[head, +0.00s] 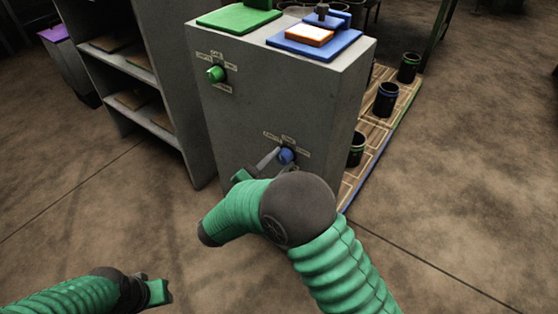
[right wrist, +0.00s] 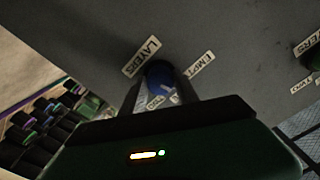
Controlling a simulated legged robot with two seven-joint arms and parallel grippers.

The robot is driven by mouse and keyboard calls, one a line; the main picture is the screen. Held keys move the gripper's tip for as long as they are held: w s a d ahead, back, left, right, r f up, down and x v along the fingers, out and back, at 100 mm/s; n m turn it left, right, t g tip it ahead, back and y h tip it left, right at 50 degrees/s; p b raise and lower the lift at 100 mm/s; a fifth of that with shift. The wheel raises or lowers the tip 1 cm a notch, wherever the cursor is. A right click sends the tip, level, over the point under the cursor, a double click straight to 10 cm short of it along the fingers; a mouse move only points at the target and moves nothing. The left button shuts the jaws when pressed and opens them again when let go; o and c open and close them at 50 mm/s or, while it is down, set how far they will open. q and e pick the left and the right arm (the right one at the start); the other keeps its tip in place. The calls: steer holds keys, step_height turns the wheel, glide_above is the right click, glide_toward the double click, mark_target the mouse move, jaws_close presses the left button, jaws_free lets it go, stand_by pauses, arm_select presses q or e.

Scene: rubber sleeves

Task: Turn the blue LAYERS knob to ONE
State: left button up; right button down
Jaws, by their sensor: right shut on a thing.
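The blue knob (head: 286,156) sits low on the front of a grey cabinet. It also shows in the right wrist view (right wrist: 158,73), with a LAYERS label above left, an EMPTY-like label to its right and a partly hidden label below. A small pale mark shows at the knob's lower edge; I cannot tell for sure where it points. My right gripper (head: 278,158) is shut on the blue knob, with a finger on each side of it in the right wrist view (right wrist: 157,90). My left gripper (head: 158,291) is low at the left, away from the cabinet; its jaws are unclear.
A green knob (head: 215,74) with labels is higher on the same cabinet (head: 280,100). Green and blue pads lie on its top. A grey shelf (head: 165,75) stands left. Black cups (head: 387,98) stand on a wooden mat at right. The front floor is clear.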

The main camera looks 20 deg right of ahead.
steer(key=shift+m, duration=1.1)
steer(key=shift+f, duration=0.1)
steer(key=c, duration=0.9)
jaws_free()
